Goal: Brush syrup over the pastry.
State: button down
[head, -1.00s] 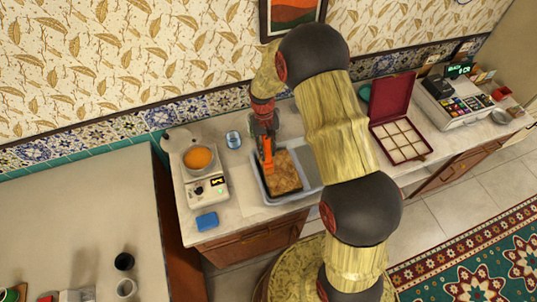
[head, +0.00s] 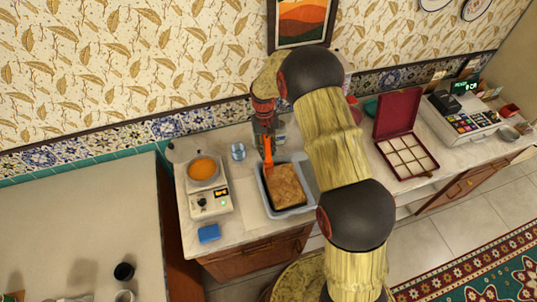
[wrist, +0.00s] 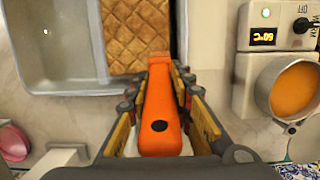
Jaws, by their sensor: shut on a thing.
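The golden-brown pastry (head: 288,185) lies in a grey-blue tray (head: 282,214) on the counter; its scored diamond pattern shows in the wrist view (wrist: 142,30). My gripper (head: 265,138) is shut on an orange brush (head: 268,152), above the back left corner of the pastry. In the wrist view, the orange handle (wrist: 162,105) lies between the fingers (wrist: 160,92), with its far end over the near edge of the pastry. The bristles are hidden, so contact cannot be told. Orange syrup (head: 202,168) fills a pot on a white heater (head: 210,199), left of the tray.
A blue sponge (head: 208,233) lies in front of the heater. A glass (head: 238,151) stands behind the tray. An open red box (head: 408,155) and a cash register (head: 463,112) stand to the right. My arm hides the tray's right part.

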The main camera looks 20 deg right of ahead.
jog(key=shift+w, duration=1.4)
jog(key=shift+f+b, duration=0.15)
jog(key=shift+b, duration=0.15)
jog(key=shift+s+p, duration=1.2)
jog(key=shift+s, duration=8.35)
jog(key=shift+w+d+b, duration=1.2)
jog(key=shift+w+d, duration=0.45)
jog(key=shift+w, duration=7.1)
jog(key=shift+s, duration=2)
